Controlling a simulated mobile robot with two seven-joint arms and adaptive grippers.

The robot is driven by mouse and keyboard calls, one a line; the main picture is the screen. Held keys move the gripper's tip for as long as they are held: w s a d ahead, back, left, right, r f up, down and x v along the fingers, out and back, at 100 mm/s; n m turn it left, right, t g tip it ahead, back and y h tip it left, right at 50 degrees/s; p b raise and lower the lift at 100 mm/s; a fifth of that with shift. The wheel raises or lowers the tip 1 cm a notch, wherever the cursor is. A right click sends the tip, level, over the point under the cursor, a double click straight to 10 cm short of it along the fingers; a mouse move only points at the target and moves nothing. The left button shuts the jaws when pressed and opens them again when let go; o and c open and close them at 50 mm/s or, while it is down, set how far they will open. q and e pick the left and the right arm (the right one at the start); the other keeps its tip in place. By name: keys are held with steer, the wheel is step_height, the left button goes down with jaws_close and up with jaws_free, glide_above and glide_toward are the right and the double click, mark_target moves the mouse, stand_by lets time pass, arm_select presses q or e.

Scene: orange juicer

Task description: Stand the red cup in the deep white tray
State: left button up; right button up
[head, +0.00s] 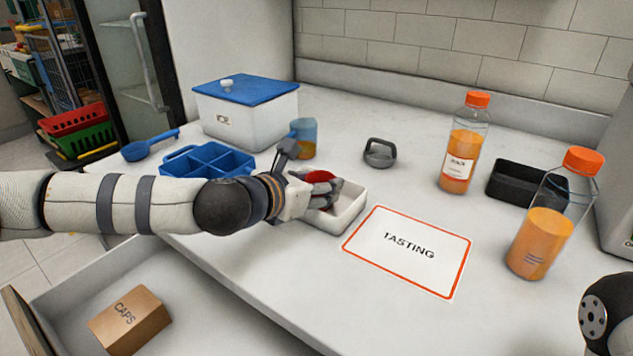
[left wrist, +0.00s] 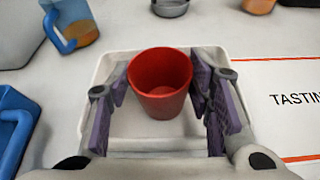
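The red cup (left wrist: 161,85) is upright between the fingers of my left gripper (left wrist: 160,80), which press close against both its sides. In the head view only part of the red cup (head: 320,176) shows, behind the fingers of my left gripper (head: 325,188). The deep white tray (head: 347,216) sits on the counter under the cup and gripper. In the left wrist view the cup is inside the outline of the tray (left wrist: 88,92). Whether its base touches the tray floor is unclear. The fingers of my right gripper are not in view.
A blue divided tray (head: 208,160), a blue-handled cup (head: 304,135) and a white bin with blue lid (head: 245,118) stand left and behind. A grey weight-like object (head: 380,155) is behind. The tasting mat (head: 405,270) is bare. Bottles (head: 462,145) (head: 545,225) and a black tray (head: 500,185) stand right.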

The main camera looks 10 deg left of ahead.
arm_select(q)
steer(key=shift+o, duration=1.3)
steer(key=shift+r, duration=0.3)
steer(key=p+v, duration=0.1)
steer(key=v, duration=1.1)
steer(key=shift+p, duration=0.4)
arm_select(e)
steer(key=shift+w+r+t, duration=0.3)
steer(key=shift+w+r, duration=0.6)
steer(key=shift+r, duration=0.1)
arm_select(q)
steer(key=shift+f, duration=0.15)
